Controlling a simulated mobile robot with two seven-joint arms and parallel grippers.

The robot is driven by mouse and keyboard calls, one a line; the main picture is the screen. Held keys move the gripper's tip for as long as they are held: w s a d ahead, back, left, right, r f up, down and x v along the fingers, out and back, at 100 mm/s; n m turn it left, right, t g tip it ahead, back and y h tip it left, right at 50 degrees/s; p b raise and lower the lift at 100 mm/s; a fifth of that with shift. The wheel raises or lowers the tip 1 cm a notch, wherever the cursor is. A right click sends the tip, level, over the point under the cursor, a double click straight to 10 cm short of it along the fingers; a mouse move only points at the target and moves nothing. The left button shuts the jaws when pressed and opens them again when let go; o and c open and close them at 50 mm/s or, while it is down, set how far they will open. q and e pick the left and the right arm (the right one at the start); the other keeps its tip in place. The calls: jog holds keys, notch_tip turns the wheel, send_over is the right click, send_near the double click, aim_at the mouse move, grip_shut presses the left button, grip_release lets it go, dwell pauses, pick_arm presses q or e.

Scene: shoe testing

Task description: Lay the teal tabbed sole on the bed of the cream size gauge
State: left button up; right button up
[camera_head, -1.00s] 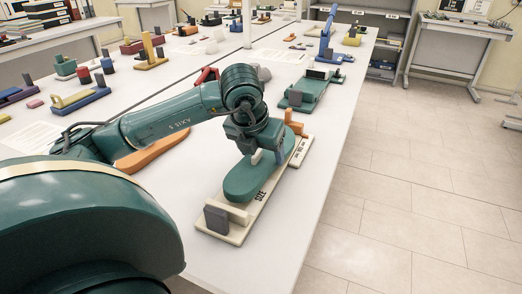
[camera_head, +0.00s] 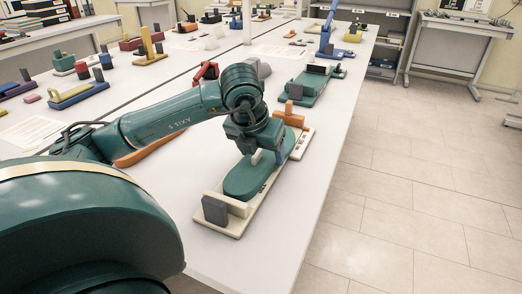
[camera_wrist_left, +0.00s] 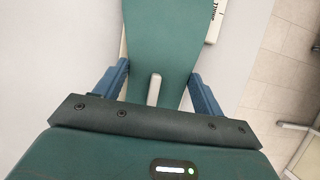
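The teal tabbed sole (camera_head: 245,180) lies along the cream size gauge (camera_head: 232,229), apparently on its bed, covering most of its width. It also shows in the left wrist view (camera_wrist_left: 158,38), with its pale tab (camera_wrist_left: 154,89) upright. My left gripper (camera_head: 268,157) is low over the sole. In the left wrist view, its blue fingers (camera_wrist_left: 154,86) stand wide apart on either side of the sole's narrow part, with clear gaps to the tab. A dark grey block (camera_head: 214,210) stands at the gauge's near end. The sole's underside contact is hidden. My right gripper is out of view.
An orange piece (camera_head: 138,157) lies partly behind my left arm. A green fixture (camera_head: 309,88) stands beyond the gauge. An orange block (camera_head: 290,117) sits at the gauge's far end. The table's right edge is close by; the near tabletop is clear.

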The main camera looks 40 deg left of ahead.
pick_arm(q)
jog(key=o, duration=0.5)
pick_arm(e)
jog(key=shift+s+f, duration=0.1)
pick_arm(q)
jog(key=p+v, duration=0.1)
jog(key=v, duration=1.2)
jog(key=shift+p, duration=0.35)
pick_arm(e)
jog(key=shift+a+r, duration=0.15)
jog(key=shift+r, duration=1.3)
pick_arm(q)
jog(key=shift+r, duration=0.1)
